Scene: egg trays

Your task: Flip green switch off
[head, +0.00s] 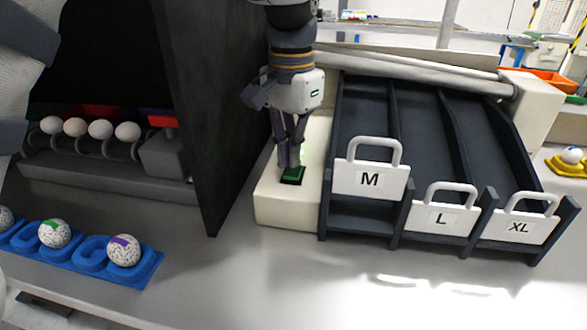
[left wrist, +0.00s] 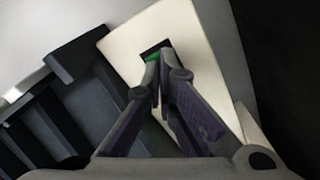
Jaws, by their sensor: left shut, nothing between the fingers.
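The green switch (head: 293,174) sits in a dark slot on top of a cream box (head: 283,212), just left of the sorting lanes. My left gripper (head: 290,163) is shut and empty, pointing down with its fingertips at the far side of the switch. I cannot tell whether they touch it. In the left wrist view the shut fingertips (left wrist: 159,62) cover most of the switch; only a green sliver (left wrist: 152,57) shows by them. My right gripper is not in view.
Dark lanes with white gates M (head: 370,181), L (head: 440,218) and XL (head: 520,228) stand to the right. A tall black panel (head: 215,120) is close on the left. A blue tray (head: 150,268) holds speckled eggs at lower left. The front table is clear.

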